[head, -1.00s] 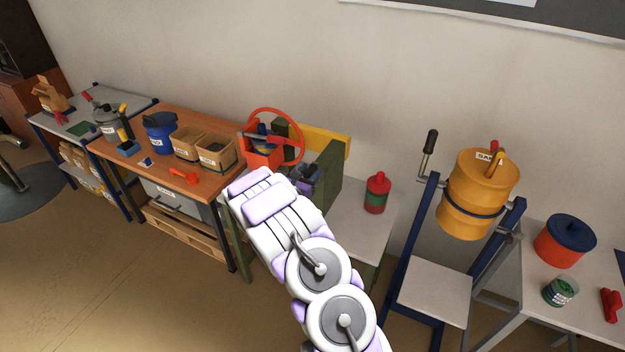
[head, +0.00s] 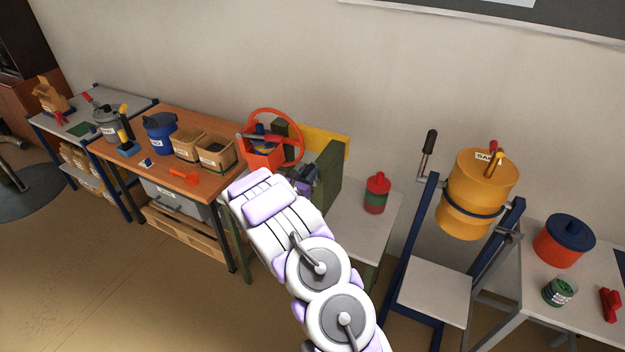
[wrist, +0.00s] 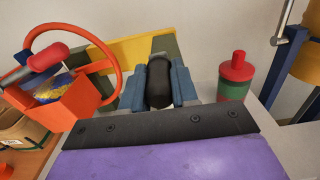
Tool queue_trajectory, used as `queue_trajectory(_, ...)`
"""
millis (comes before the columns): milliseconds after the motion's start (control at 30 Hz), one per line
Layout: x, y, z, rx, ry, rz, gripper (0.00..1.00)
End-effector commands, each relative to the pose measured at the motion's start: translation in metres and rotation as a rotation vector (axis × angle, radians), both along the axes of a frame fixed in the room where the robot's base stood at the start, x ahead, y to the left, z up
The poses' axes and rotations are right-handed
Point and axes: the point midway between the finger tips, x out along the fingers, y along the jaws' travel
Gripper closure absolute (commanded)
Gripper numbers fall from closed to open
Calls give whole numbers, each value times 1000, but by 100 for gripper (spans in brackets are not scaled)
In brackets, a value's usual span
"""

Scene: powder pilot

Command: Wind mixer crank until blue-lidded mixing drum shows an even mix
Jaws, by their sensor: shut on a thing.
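My gripper (wrist: 160,84) is shut on a black rounded grip (wrist: 159,80), between its blue-grey fingers in the wrist view. What the grip joins to is hidden, so I cannot tell whether it is the mixer crank. In the head view my gripper (head: 303,183) is by the green machine (head: 325,178), mostly behind my arm. A red-orange pot with a blue lid (head: 565,238) stands on the right table; its contents are hidden. A yellow drum (head: 478,190) hangs in a blue frame, with a black-handled crank (head: 429,150) at its left.
A red handwheel (wrist: 108,62) and orange hopper (wrist: 62,103) sit left of my gripper. A red-and-green bottle (head: 376,193) stands right on a pale table (head: 352,225). Tubs and a blue bucket (head: 160,133) crowd the wooden bench. Floor at front left is clear.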

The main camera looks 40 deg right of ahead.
Motion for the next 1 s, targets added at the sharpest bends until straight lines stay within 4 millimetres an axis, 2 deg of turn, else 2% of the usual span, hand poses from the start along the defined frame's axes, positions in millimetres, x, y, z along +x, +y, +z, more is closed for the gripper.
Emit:
queue_trajectory(100, 15, 7, -5, 1, -1, 9, 100)
queue_trajectory(300, 32, 14, -12, 2, 0, 7, 100)
queue_trajectory(767, 34, 15, -11, 0, -3, 2, 100)
queue_trajectory(1000, 43, 19, -29, 2, 2, 4, 100)
